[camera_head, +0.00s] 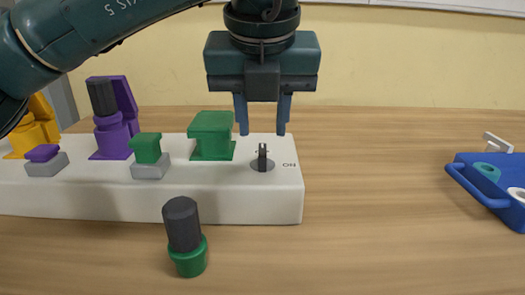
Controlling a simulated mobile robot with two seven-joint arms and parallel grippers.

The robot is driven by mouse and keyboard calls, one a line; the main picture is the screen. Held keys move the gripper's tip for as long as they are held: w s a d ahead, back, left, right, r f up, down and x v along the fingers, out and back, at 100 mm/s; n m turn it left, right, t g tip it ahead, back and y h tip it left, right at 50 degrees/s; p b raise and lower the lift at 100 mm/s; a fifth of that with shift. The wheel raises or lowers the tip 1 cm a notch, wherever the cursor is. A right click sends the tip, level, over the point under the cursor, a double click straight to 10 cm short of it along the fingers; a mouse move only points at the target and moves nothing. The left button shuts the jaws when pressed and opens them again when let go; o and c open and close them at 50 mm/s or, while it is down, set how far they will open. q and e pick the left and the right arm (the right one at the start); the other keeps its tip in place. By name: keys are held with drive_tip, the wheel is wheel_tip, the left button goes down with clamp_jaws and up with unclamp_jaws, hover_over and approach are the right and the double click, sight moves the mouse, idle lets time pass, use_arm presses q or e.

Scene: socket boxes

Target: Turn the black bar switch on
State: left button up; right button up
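The black bar switch (262,157) stands upright on a round grey base at the right end of the white socket box (240,208). The bar points toward the back, and the label "ON" is printed to its right. My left gripper (262,130) points down above and slightly behind the switch in the picture. Its two blue fingers are apart with nothing between them, and the switch shows just below the gap. I cannot tell whether the fingers touch anything; they look clear of the switch. My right gripper is not in view.
A black and green plug (184,237) stands in front. A blue tray (474,187) is at right. Table between is clear.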

sight(262, 150)
use_arm(q)
drive_tip(key=b+x, duration=0.1)
drive_tip(key=x, duration=0.4)
drive_tip(key=shift+w+f, duration=0.1)
drive_tip(key=shift+f, duration=0.1)
drive_tip(key=shift+c, duration=0.5)
clamp_jaws()
